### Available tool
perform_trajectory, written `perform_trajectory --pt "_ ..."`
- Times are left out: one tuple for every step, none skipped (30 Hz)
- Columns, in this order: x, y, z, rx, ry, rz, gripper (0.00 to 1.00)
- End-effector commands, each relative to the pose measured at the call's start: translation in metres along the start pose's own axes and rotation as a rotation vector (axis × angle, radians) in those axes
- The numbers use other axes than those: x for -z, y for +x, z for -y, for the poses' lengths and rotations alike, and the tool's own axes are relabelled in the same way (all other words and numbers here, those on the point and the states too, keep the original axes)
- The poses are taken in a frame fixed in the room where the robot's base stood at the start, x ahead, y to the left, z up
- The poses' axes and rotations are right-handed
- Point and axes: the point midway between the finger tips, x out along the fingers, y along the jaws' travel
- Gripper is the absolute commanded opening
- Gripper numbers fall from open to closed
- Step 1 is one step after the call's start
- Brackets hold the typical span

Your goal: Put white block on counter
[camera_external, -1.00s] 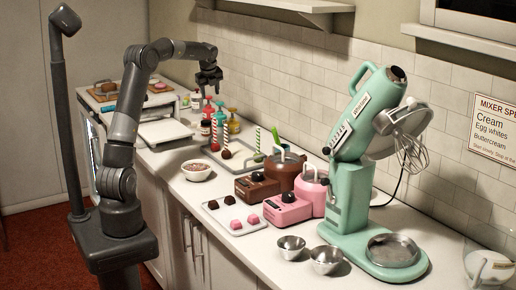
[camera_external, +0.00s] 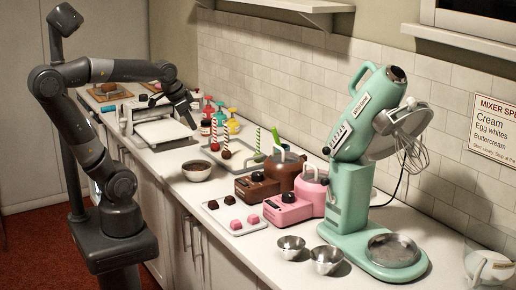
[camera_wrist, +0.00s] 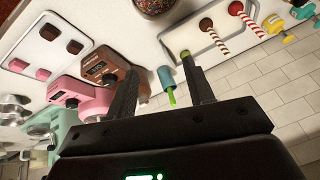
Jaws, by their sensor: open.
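I cannot make out a separate white block with certainty. A flat white slab (camera_external: 165,135) lies on the counter (camera_external: 222,188) at the left, in front of a pale machine (camera_external: 146,112). My gripper (camera_external: 191,124) points down near the slab's right side in the external view; its height above the counter is hard to tell. In the wrist view my gripper (camera_wrist: 158,64) has its two fingers spread apart. Nothing is held between them; a green and teal item (camera_wrist: 167,85) shows in the gap, farther away.
A bowl (camera_external: 197,171), a tray with brown and pink blocks (camera_external: 236,232), brown (camera_external: 258,188) and pink (camera_external: 290,209) machines and small metal bowls (camera_external: 326,260) crowd the counter. Striped sticks (camera_external: 226,140) and colored bottles (camera_external: 232,120) stand behind. A teal mixer (camera_external: 350,200) stands right.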

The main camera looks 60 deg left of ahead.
Motion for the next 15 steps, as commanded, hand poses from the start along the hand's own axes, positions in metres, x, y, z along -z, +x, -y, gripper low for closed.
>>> perform_trajectory --pt "-0.014 -0.001 -0.012 -0.018 -0.052 -0.015 0.48" --pt "-0.021 -0.001 -0.018 -0.028 -0.088 -0.020 0.48" --pt "-0.029 0.000 -0.025 -0.041 -0.129 -0.026 0.48" --pt "-0.035 0.000 -0.029 -0.049 -0.158 -0.030 0.48" --pt "-0.040 0.001 -0.033 -0.057 -0.182 -0.031 0.48" --pt "-0.045 0.001 -0.037 -0.066 -0.210 -0.034 0.48" --pt "-0.048 0.002 -0.039 -0.072 -0.228 -0.035 0.48" --pt "-0.051 0.002 -0.041 -0.076 -0.240 -0.036 0.48" --pt "-0.053 0.003 -0.043 -0.080 -0.254 -0.037 0.48" --pt "-0.054 0.003 -0.044 -0.083 -0.260 -0.037 0.48" --pt "-0.055 0.003 -0.044 -0.084 -0.264 -0.037 0.48" --pt "-0.056 0.003 -0.045 -0.085 -0.268 -0.036 0.48" --pt "-0.056 0.003 -0.045 -0.085 -0.269 -0.036 0.48" --pt "-0.055 0.003 -0.044 -0.085 -0.269 -0.036 0.48" --pt "-0.055 0.003 -0.044 -0.084 -0.268 -0.036 0.48"
